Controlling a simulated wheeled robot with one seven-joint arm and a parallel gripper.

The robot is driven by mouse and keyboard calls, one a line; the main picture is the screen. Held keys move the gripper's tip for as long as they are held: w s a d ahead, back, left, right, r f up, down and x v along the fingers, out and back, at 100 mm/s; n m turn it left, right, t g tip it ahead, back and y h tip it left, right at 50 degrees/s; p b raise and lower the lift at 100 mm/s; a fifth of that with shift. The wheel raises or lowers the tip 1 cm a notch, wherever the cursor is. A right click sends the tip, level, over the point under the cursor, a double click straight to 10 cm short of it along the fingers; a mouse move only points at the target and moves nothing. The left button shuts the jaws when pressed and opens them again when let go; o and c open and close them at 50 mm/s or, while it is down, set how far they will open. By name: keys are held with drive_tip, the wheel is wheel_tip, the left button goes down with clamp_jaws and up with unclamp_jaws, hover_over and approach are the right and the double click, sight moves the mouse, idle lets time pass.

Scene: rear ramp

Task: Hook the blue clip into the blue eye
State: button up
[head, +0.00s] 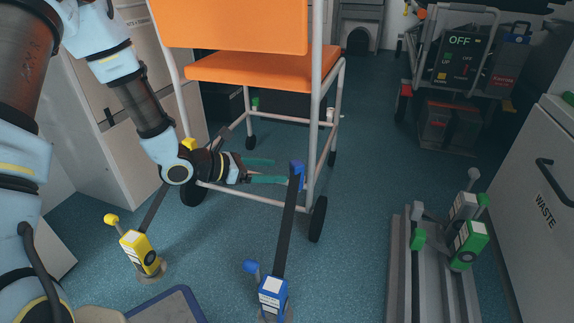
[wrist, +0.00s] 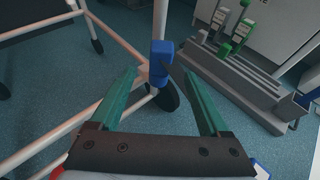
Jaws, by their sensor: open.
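The orange chair (head: 245,68) has a pale tube frame. Blue parts sit on its near right post: the blue clip (head: 297,178) at the top end of a dark strap, against the blue eye (wrist: 162,48). The clip (wrist: 158,73) shows below it in the wrist view. They look joined or touching; I cannot tell whether the clip is latched. The strap (head: 287,225) runs straight down to the blue floor reel (head: 272,296). My gripper (head: 280,171) is open, its green fingers apart and just left of the clip, with nothing held.
A yellow reel (head: 141,253) has its strap running up to a yellow part (head: 189,144) on the chair. Grey rails (head: 410,262) with green and grey reels lie at right. A waste cabinet (head: 535,200) stands beyond. The floor between chair and rails is clear.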

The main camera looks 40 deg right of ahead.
drive_tip(key=shift+p+v, duration=0.4)
drive_tip(key=shift+v, duration=1.15)
drive_tip(key=w+a+r+m+t+y+p, duration=0.1)
drive_tip(key=a+r+m+y+p, duration=0.35)
drive_tip(key=a+r, duration=0.6)
drive_tip(key=a+r+m+t+y+p, duration=0.2)
drive_tip(key=a+r+m+y+p, duration=0.3)
drive_tip(key=a, duration=1)
drive_tip(key=w+a+r+m+t+y+p, duration=0.1)
drive_tip(key=a+r+m+y+p, duration=0.3)
drive_tip(key=a+r+m, duration=0.65)
wheel_tip(320, 180, up, 35)
drive_tip(key=a+n+p, duration=0.2)
drive_tip(key=n+p, duration=0.1)
drive_tip(key=p, duration=3.4)
drive_tip(key=shift+s+a+p, duration=0.2)
drive_tip(key=shift+a+p, duration=0.1)
drive_tip(key=shift+p, duration=0.05)
drive_tip(key=shift+r, duration=0.15)
